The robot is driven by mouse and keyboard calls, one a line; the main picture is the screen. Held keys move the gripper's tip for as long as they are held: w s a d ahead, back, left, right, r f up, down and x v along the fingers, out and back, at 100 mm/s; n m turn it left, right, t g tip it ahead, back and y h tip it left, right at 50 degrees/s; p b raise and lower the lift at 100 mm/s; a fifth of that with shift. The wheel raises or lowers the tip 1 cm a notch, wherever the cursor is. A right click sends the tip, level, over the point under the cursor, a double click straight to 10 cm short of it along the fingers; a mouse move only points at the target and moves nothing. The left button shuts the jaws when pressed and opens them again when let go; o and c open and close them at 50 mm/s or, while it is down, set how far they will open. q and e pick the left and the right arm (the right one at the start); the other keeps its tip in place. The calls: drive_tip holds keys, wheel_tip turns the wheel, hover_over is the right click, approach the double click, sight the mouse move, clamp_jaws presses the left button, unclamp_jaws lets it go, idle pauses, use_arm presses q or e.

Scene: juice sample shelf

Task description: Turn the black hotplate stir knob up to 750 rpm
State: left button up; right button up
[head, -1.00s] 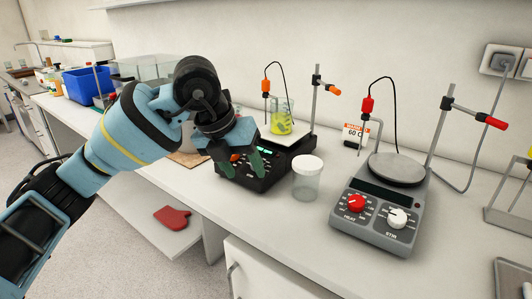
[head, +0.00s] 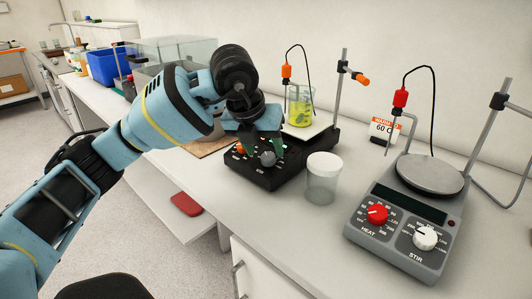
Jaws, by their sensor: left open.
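The black hotplate (head: 290,177) stands on the white bench, with a beaker of yellow-green liquid (head: 299,106) on its plate. Its grey stir knob (head: 268,158) sits at the right of the front panel. An orange knob (head: 241,148) is at the panel's left. My left gripper (head: 261,152) is open over the panel, its dark green fingertips on either side of the stir knob. I cannot tell whether they touch it. The knob's pointer and the display reading are too small or covered to read. My right gripper is not in view.
A lidded clear jar (head: 322,179) stands close to the right of the black hotplate. Farther right is a grey hotplate (head: 395,247) with red and white knobs. A stand rod (head: 340,90) rises behind. A blue bin (head: 107,66) is at far left.

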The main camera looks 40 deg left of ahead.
sight(268, 159)
use_arm(q)
drive_tip(key=shift+x, duration=1.1)
drive_tip(key=shift+c, duration=0.9)
drive_tip(key=c, duration=0.8)
